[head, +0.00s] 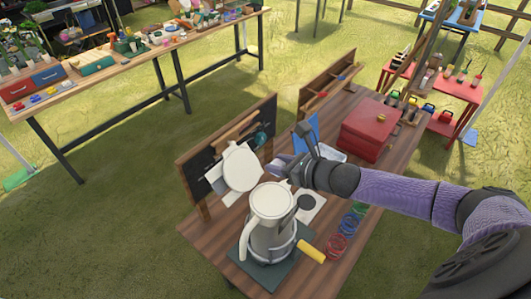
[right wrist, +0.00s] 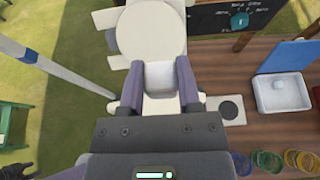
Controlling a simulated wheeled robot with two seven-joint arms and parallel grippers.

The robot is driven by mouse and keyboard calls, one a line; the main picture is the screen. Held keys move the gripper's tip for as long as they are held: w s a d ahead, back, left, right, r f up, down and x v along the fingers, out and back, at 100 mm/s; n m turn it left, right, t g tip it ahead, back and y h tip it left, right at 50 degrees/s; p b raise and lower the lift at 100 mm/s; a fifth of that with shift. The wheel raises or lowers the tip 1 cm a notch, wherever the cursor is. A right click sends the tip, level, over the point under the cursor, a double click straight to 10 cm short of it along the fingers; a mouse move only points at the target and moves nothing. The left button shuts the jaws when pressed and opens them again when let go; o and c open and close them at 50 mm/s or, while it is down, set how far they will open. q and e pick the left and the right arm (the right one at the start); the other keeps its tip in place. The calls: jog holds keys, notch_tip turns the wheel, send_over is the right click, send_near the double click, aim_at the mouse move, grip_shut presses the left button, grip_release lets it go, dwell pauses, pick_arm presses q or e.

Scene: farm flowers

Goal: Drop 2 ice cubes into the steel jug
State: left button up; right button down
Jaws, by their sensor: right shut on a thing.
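The steel jug (head: 262,242) stands upright on a dark square mat (head: 242,262) at the table's near end. My right gripper (head: 280,168) is just above and behind the jug in the head view. In the right wrist view its purple fingers (right wrist: 160,88) are shut on a pale, rounded block that looks like an ice cube (right wrist: 160,76). A pale round disc (head: 243,165) is beyond the fingertips, and it also shows in the right wrist view (right wrist: 150,30).
A white tray (right wrist: 282,93) lies by a blue panel (head: 306,132). A red box (head: 368,130) stands farther back. Coloured rings (head: 345,230) lie along the table's right side. A chalkboard (head: 265,112) stands at the left edge, close to the gripper.

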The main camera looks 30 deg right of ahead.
pick_arm(q)
notch_tip(320, 180, down, 5)
jog(key=b, duration=0.4)
jog(key=shift+a, duration=0.15)
pick_arm(e)
notch_tip(320, 180, down, 5)
jog(key=shift+f, duration=0.2)
jog(key=shift+c, duration=1.1)
grip_release()
pick_arm(q)
notch_tip(320, 180, up, 3)
jog(key=p, duration=0.3)
jog(key=shift+r, duration=0.1)
pick_arm(e)
jog(key=v, duration=1)
